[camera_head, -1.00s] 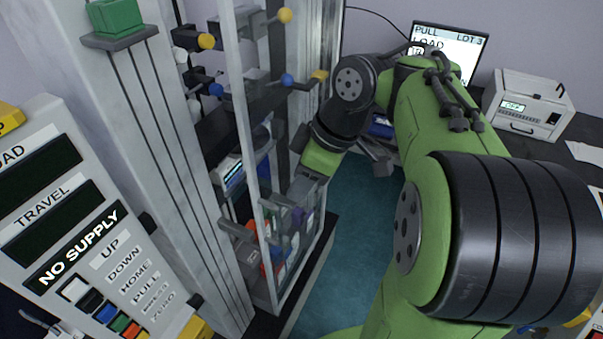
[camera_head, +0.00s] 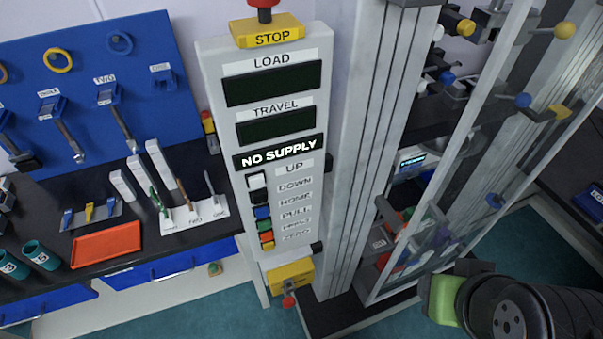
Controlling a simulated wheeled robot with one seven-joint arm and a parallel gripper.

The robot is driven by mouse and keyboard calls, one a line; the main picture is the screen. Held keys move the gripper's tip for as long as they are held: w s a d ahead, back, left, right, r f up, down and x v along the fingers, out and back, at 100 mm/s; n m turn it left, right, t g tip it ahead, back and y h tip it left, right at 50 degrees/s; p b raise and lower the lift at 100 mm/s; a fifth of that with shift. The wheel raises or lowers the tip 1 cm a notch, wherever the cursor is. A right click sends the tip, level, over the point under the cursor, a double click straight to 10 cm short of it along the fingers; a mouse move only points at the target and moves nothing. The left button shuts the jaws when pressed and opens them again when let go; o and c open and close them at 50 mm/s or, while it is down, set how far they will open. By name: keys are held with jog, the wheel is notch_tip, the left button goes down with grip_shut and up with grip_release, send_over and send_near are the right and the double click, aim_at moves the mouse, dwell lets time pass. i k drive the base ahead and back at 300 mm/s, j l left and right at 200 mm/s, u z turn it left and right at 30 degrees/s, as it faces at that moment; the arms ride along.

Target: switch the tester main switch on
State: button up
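The tester's control panel (camera_head: 222,100) stands upright in the middle, its display (camera_head: 280,152) reading NO SUPPLY. The LOAD (camera_head: 273,83) and TRAVEL (camera_head: 275,127) displays are dark. Below the panel is a yellow box (camera_head: 290,275) with a red knob (camera_head: 289,301) on its lower front, which looks like the main switch; its exact setting is too small to tell. My arm's black and green wrist links show at the lower right, to the right of the yellow box and apart from it. My gripper's fingers cannot be seen.
A yellow STOP box (camera_head: 268,32) with a red button tops the panel. The tester's column and clear guard (camera_head: 447,150) stand right of the panel. A bench at left holds an orange tray (camera_head: 106,244), teal cups (camera_head: 42,255) and tools. Teal floor shows below.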

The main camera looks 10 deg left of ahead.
aim_at(288, 303)
jog(key=u, duration=0.35)
jog(key=j+u, duration=0.15)
jog(key=u, duration=0.2)
jog(key=j+u, duration=0.1)
jog(key=u, duration=0.3)
